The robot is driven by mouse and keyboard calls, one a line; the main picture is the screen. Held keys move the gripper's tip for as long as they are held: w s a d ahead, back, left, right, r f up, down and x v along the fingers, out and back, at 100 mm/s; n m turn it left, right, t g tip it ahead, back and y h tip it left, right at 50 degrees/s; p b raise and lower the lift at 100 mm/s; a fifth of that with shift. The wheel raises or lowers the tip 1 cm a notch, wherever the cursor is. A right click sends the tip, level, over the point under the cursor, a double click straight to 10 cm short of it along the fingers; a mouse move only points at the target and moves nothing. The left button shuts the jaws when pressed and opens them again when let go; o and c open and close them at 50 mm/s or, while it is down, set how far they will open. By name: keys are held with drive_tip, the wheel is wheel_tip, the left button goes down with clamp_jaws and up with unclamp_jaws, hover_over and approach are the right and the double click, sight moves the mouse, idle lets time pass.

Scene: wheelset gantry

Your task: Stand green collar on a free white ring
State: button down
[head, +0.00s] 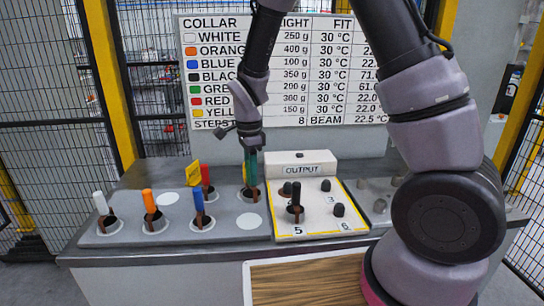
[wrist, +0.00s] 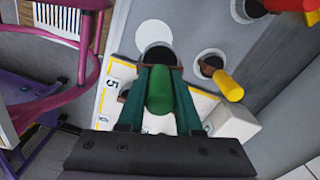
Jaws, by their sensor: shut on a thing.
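The green collar (head: 252,188) is a dark ring-shaped body with an upright green handle. My gripper (head: 250,158) is shut on that handle from above, above the grey tray. In the wrist view the green handle (wrist: 160,92) sits between both fingers (wrist: 158,100), with the dark body beyond it. A free white ring (head: 249,221) lies in front of the collar; it also shows in the wrist view (wrist: 153,33), partly overlapped by the collar. Another free white ring (head: 168,199) is farther left. I cannot tell whether the collar touches the tray.
White (head: 101,204), orange (head: 149,201), blue (head: 199,206) and red (head: 205,177) collars stand on the grey tray. The OUTPUT panel (head: 318,222) is right, with a black-handled collar (head: 296,202) by number 5. A yellow handle (wrist: 229,86) shows near my gripper. A wooden board (head: 305,283) lies in front.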

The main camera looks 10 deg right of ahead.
drive_tip(key=shift+s+a+f, duration=0.25)
drive_tip(key=shift+s+a, duration=0.1)
drive_tip(key=shift+s, duration=0.15)
drive_tip(key=shift+s+a+f, duration=0.2)
drive_tip(key=shift+s+a, duration=0.1)
drive_tip(key=shift+s, duration=0.15)
drive_tip(key=shift+f, duration=2)
drive_tip(key=shift+f, duration=0.9)
drive_tip(key=c, duration=0.5)
unclamp_jaws()
wheel_tip(320, 180, up, 11)
drive_tip(key=shift+f, duration=0.1)
